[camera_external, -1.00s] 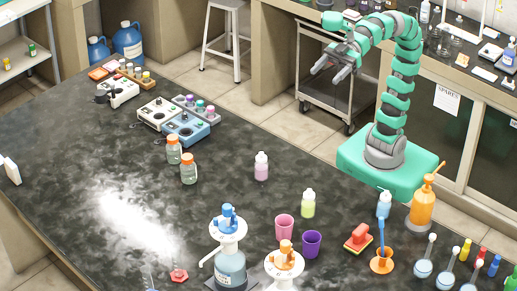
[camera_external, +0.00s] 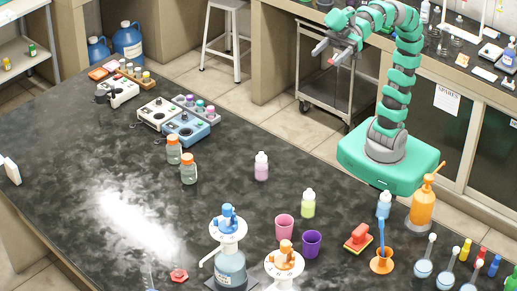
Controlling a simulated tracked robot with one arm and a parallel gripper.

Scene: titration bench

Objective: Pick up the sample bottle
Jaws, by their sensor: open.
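Several bottles stand upright on the dark bench, and I cannot tell which is the sample bottle. One is a white-capped bottle with pink contents (camera_external: 261,168) near the middle. Another is a white-capped bottle with yellow-green contents (camera_external: 308,205), to its lower right. Two clear jars with orange caps stand close together to the left, the rear jar (camera_external: 173,152) and the front jar (camera_external: 188,172). My gripper (camera_external: 327,55) is open and empty. It is raised at the upper right, pointing left and down, well apart from all the bottles.
A pink cup (camera_external: 285,228) and a purple cup (camera_external: 311,243) stand below the bottles. A large blue dispenser bottle (camera_external: 230,262) is at the front. A blue instrument (camera_external: 187,131) sits behind the jars. An orange bottle (camera_external: 423,207) is at right. The bench's left-middle is clear.

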